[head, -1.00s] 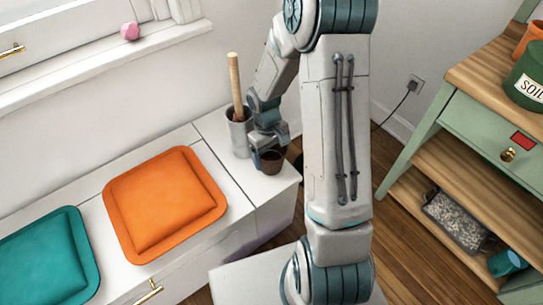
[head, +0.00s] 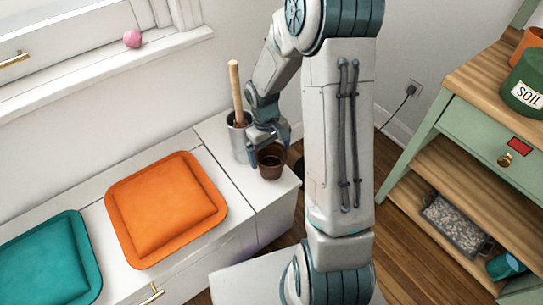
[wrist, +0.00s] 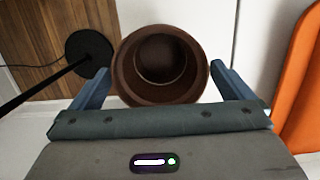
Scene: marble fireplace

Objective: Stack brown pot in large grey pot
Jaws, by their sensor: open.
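The brown pot (head: 271,168) stands upright on the end of the white bench, and its open mouth faces up in the wrist view (wrist: 128,75). My gripper (head: 269,146) is open at the pot, with one finger on either side of it in the wrist view (wrist: 160,72). Small gaps seem to show between fingers and pot, but contact is hard to tell. A grey pot (head: 239,146) stands just left of and behind the brown pot, with a wooden stick (head: 235,88) rising from it. My gripper hides part of the grey pot.
An orange cushion (head: 165,208) and a teal cushion (head: 45,258) lie on the white bench (head: 262,190). A green shelf unit with a soil tin (head: 527,85) stands at right. The wrist view shows a black round base with a pole (wrist: 90,50) on the wooden floor.

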